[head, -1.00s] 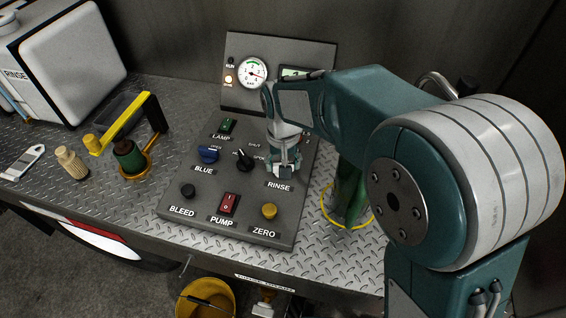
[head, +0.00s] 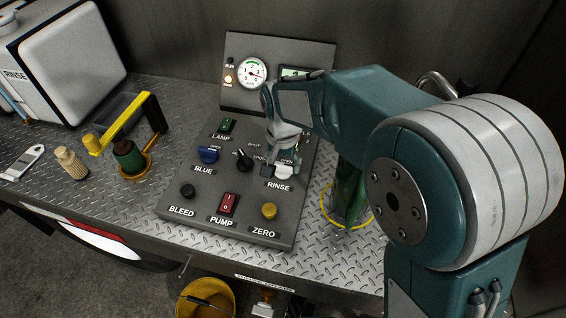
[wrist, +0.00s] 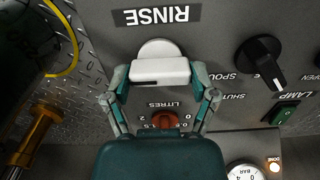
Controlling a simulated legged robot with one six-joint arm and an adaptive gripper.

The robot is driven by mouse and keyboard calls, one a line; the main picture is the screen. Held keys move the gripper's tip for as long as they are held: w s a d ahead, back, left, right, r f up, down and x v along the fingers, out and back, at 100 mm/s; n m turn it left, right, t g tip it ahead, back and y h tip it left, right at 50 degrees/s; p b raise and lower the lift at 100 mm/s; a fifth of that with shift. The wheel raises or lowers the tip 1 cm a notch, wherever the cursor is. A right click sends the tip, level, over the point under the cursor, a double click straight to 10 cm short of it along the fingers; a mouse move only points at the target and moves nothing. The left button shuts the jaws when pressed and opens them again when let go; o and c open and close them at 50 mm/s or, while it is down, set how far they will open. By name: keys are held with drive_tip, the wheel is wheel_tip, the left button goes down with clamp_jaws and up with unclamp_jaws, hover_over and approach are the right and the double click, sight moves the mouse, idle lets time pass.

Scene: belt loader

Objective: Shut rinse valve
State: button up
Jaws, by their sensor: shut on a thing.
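The rinse valve is a white knob with a bar-shaped grip (wrist: 160,70), on the sloped grey panel beside the RINSE label. In the head view its white knob (head: 284,172) shows just above that label. My gripper (wrist: 160,76) has one finger at each end of the white bar and is shut on it. In the head view my gripper (head: 283,163) reaches down to the knob from behind. An OPEN label is visible by the knob in the head view. The knob's exact setting is hard to read.
The panel also carries a black selector (head: 244,161), a blue knob (head: 208,154), a green lamp switch (head: 227,125), a red pump switch (head: 229,204) and a yellow ZERO button (head: 269,210). A green bottle-like object (head: 349,195) stands right of the panel. A gauge (head: 252,72) is behind.

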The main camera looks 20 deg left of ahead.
sight(282, 163)
drive_tip(key=shift+f, duration=0.1)
drive_tip(key=o, duration=1)
drive_tip(key=shift+a, duration=0.15)
wheel_tip(282, 163, up, 12)
